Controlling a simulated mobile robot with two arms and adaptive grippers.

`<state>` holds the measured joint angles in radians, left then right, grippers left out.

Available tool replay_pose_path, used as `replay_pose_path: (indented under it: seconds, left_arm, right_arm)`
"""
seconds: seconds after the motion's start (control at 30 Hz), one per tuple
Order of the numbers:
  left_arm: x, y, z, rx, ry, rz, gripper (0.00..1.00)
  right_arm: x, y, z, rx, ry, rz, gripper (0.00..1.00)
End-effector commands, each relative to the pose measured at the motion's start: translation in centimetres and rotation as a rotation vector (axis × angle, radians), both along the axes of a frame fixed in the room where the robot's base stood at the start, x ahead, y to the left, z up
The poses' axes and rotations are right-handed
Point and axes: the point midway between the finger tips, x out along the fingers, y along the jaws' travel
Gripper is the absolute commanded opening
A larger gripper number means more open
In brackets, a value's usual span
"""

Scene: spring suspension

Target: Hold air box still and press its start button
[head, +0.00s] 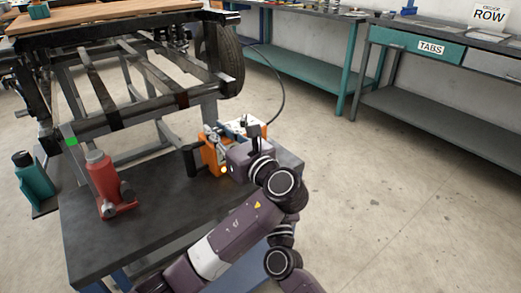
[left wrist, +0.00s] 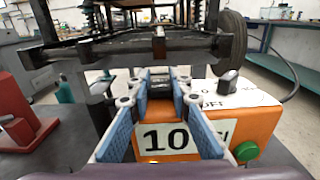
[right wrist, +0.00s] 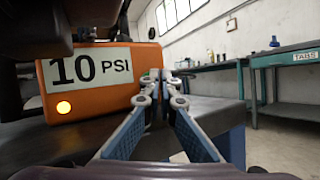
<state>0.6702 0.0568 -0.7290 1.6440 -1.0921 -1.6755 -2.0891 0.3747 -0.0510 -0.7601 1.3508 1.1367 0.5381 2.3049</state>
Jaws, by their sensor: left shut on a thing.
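The air box (head: 207,153) is an orange case at the right end of the dark table, partly hidden by my left arm in the head view. In the left wrist view its front (left wrist: 225,125) has a "10" label, and its white top reads "OFF". A green button (left wrist: 246,151) is low on the right of that front. My left gripper (left wrist: 160,80) is shut on the box's upper part; the exact contact is hard to see. In the right wrist view the "10 PSI" face shows a lit yellow lamp (right wrist: 63,107). My right gripper (right wrist: 168,82) is shut and empty beside the box.
A red bottle jack (head: 103,180) stands on the dark table (head: 160,222). A teal jack (head: 35,180) is at the left. A vehicle frame with a wheel (head: 225,60) stands behind. A black hose curves from the box. The floor to the right is clear before the teal bench (head: 415,42).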

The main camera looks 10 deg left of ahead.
Motion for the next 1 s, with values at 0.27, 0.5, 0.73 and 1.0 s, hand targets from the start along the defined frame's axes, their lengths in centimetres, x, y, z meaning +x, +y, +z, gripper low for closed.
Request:
replay_pose_path:
  seconds: [0.27,0.5,0.73,1.0]
  left_arm:
    - [0.0,0.1,0.0,0.001,0.0,0.001,0.0]
    - [0.0,0.1,0.0,0.002,0.001,0.001,0.0]
    - [0.0,0.1,0.0,0.002,0.002,0.001,0.0]
    - [0.0,0.1,0.0,0.002,0.002,0.001,0.0]
  right_arm:
    - [-0.2,-0.4,0.1,0.002,-0.001,-0.003,0.0]
    - [-1.8,-2.1,0.2,0.002,-0.003,-0.003,0.0]
    - [-3.1,-3.6,0.2,0.003,-0.004,-0.004,0.0]
    - [-3.4,-3.8,0.3,0.003,-0.005,-0.003,0.0]
